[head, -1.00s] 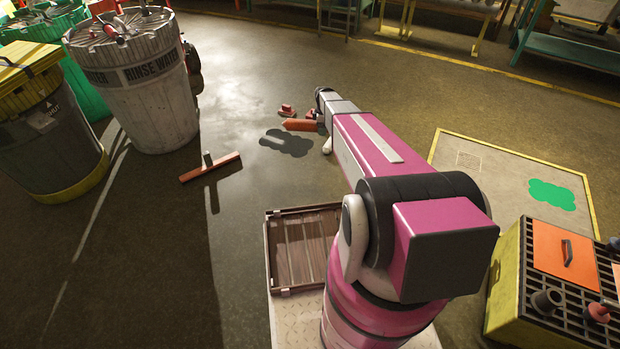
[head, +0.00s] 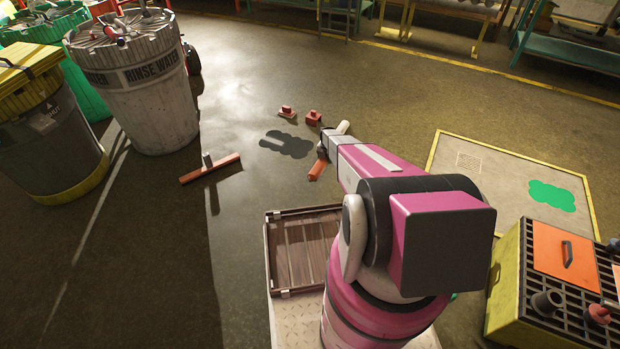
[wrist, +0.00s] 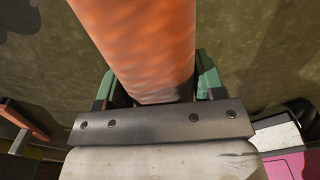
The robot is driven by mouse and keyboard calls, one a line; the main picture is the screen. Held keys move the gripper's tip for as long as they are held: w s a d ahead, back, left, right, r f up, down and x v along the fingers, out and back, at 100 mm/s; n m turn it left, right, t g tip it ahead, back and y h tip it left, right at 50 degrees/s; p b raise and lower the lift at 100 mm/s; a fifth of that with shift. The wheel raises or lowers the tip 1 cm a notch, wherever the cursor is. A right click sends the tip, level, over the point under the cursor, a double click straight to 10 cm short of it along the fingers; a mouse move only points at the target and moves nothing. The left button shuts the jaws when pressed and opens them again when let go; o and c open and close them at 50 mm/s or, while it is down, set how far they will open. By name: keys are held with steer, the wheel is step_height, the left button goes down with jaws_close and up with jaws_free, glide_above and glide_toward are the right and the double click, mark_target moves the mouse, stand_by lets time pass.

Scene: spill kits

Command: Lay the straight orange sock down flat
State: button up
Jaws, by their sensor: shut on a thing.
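The straight orange sock (head: 317,170) is held in my gripper (head: 323,153), above or near the floor; I cannot tell the height. In the head view it points toward the camera and is partly hidden by my arm. In the wrist view the orange sock (wrist: 140,45) fills the top middle as a thick straight roll. The green fingers of my gripper (wrist: 155,92) show on both sides of it, shut on it. A dark spill (head: 287,144) lies on the floor to the left of the sock.
Two small red blocks (head: 287,112) (head: 314,117) stand beyond the spill. A red-bladed squeegee (head: 210,168) lies to the left. A rinse water bin (head: 145,95) stands at the upper left. A yellow-edged mat (head: 490,175) with a green patch lies right, beside a yellow crate (head: 510,275).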

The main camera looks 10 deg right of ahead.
steer(key=s+a+f, duration=0.1)
steer(key=a+f, duration=0.1)
steer(key=a, duration=0.1)
steer(key=s+a+f, duration=0.1)
steer(key=a+f, duration=0.1)
steer(key=a, duration=0.1)
steer(key=s+a+f, duration=0.1)
steer(key=a+f, duration=0.1)
steer(key=a, duration=0.1)
steer(key=shift+a, duration=0.15)
steer(key=shift+f, duration=1.9)
steer(key=o, duration=0.9)
steer(key=shift+f, duration=0.1)
